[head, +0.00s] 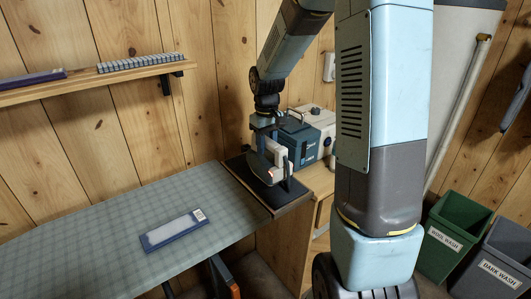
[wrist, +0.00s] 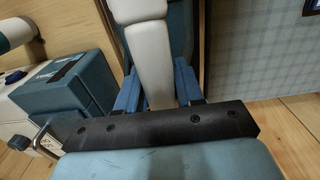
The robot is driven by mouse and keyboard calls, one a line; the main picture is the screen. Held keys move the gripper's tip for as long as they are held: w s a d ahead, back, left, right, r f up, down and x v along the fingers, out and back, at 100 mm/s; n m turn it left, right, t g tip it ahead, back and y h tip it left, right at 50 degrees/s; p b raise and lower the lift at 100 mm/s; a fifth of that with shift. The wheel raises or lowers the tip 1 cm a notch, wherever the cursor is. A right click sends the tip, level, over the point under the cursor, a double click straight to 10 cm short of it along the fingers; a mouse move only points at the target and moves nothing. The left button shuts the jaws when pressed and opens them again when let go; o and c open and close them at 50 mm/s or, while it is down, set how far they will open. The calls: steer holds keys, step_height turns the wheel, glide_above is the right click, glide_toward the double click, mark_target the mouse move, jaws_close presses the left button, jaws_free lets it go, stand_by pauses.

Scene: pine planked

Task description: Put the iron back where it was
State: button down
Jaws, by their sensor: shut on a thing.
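The iron (head: 278,164), white and dark with a small red spot, is over the black rest (head: 240,172) at the right end of the ironing board (head: 100,240). My gripper (head: 267,137) reaches down from above and is shut on the iron. In the wrist view the blue fingers of my gripper (wrist: 158,90) stand on both sides of the iron's white handle (wrist: 153,65). The iron's sole is hidden in the wrist view, and I cannot tell whether it touches the rest.
A blue-and-white machine (head: 312,128) stands close behind the iron. A flat blue-edged item (head: 173,230) lies on the board. A wall shelf (head: 90,80) is at upper left. Green (head: 455,225) and grey (head: 500,260) bins stand at right. The board's left part is clear.

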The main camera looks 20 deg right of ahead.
mark_target(266, 156)
steer(key=shift+w+f, duration=0.1)
steer(key=shift+f, duration=1.55)
steer(key=c, duration=0.7)
jaws_free()
